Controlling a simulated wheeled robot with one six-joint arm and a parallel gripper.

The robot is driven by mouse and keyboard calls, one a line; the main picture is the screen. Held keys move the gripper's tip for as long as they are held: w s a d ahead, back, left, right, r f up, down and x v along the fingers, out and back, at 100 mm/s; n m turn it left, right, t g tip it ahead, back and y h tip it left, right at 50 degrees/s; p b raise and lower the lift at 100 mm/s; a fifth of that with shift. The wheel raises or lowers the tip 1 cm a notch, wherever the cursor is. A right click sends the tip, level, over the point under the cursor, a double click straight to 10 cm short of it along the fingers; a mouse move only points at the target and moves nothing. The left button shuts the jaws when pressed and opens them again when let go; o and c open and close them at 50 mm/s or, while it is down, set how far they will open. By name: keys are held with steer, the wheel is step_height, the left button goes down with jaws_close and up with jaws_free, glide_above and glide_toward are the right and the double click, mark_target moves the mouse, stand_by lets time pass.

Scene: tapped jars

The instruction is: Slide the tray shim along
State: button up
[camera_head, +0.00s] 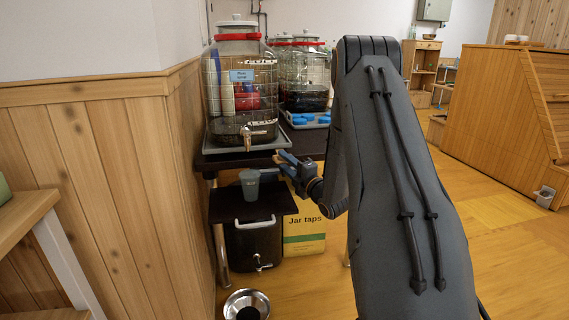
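A large glass jar (241,85) with a red collar, a white lid and a metal tap stands at the front of a dark table. It sits on a grey tray (215,142). I cannot make out a separate shim with certainty; a small pale patch shows by the tray's right front corner, next to my gripper. My gripper (284,161) is at the table's front edge, just right of and below that corner. Its fingers are small and partly overlapping, so I cannot tell whether they are apart or hold anything.
More jars (305,75) stand behind on another tray with blue items (310,117). Below are a low dark shelf with a grey cup (250,184), a dark container (253,242), a yellow "Jar taps" box (305,233) and a metal bowl (246,303). A wood-panelled wall is close on the left.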

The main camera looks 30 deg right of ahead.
steer(key=shift+r, duration=0.1)
jaws_close()
steer(key=s+a+p, duration=0.1)
steer(key=s+p, duration=0.1)
steer(key=s, duration=0.4)
steer(key=shift+a, duration=0.35)
steer(key=shift+c, duration=1.3)
jaws_free()
steer(key=shift+o, duration=1.3)
steer(key=shift+r, duration=0.15)
steer(key=shift+s, duration=0.1)
steer(key=shift+f, duration=0.2)
